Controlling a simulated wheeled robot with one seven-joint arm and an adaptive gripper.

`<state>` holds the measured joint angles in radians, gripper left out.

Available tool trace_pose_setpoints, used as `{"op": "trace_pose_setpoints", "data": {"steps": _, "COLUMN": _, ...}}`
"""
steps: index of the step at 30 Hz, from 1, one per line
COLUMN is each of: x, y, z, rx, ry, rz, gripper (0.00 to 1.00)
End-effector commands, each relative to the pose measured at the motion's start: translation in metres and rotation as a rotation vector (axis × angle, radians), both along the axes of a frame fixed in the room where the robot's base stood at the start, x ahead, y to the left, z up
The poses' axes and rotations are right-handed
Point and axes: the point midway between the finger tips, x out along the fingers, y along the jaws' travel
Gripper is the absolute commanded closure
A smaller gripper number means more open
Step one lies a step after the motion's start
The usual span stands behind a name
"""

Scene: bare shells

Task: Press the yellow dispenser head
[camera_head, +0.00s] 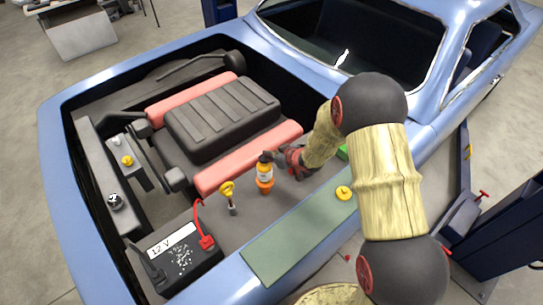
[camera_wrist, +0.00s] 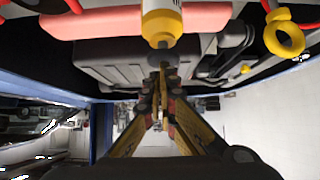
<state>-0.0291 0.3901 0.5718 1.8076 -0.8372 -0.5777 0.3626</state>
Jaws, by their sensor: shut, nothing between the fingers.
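A small bottle (camera_head: 264,182) with an orange-yellow body, a pale label and a dark top stands upright in the engine bay. In the wrist view the bottle (camera_wrist: 161,22) shows upside down at the top middle, with a yellow shoulder and a small grey tip. My gripper (camera_head: 275,157) reaches in from the right, with its fingertips close beside the bottle's top. In the wrist view my gripper (camera_wrist: 160,82) is shut and empty, its fingertips near the grey tip. I cannot tell whether they touch. No other dispenser head shows clearly.
A yellow ring handle (camera_head: 227,189) stands left of the bottle, near a black battery (camera_head: 174,257) with a red cable. A red-and-black engine (camera_head: 218,115) lies behind. A green-grey panel (camera_head: 298,232) with a yellow cap (camera_head: 343,192) lies in front. The blue car body surrounds the bay.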

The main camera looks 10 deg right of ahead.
Motion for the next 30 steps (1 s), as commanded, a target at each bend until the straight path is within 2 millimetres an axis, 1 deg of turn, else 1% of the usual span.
{"op": "trace_pose_setpoints", "data": {"steps": 1, "x": 0.001, "y": 0.005, "z": 0.016, "rx": 0.0, "ry": -0.003, "rz": 0.001, "gripper": 1.0}}
{"op": "trace_pose_setpoints", "data": {"steps": 3, "x": 0.001, "y": 0.009, "z": 0.028, "rx": 0.001, "ry": -0.005, "rz": 0.001, "gripper": 1.0}}
{"op": "trace_pose_setpoints", "data": {"steps": 6, "x": -0.014, "y": -0.004, "z": 0.037, "rx": 0.001, "ry": -0.005, "rz": -0.004, "gripper": 1.0}}
{"op": "trace_pose_setpoints", "data": {"steps": 12, "x": -0.039, "y": -0.021, "z": 0.062, "rx": 0.001, "ry": -0.006, "rz": -0.003, "gripper": 1.0}}
{"op": "trace_pose_setpoints", "data": {"steps": 15, "x": -0.049, "y": -0.027, "z": 0.072, "rx": 0.001, "ry": -0.006, "rz": -0.002, "gripper": 1.0}}
{"op": "trace_pose_setpoints", "data": {"steps": 21, "x": -0.06, "y": -0.034, "z": 0.082, "rx": 0.001, "ry": -0.004, "rz": -0.001, "gripper": 1.0}}
{"op": "trace_pose_setpoints", "data": {"steps": 30, "x": -0.061, "y": -0.035, "z": 0.084, "rx": 0.001, "ry": -0.004, "rz": 0.0, "gripper": 1.0}}
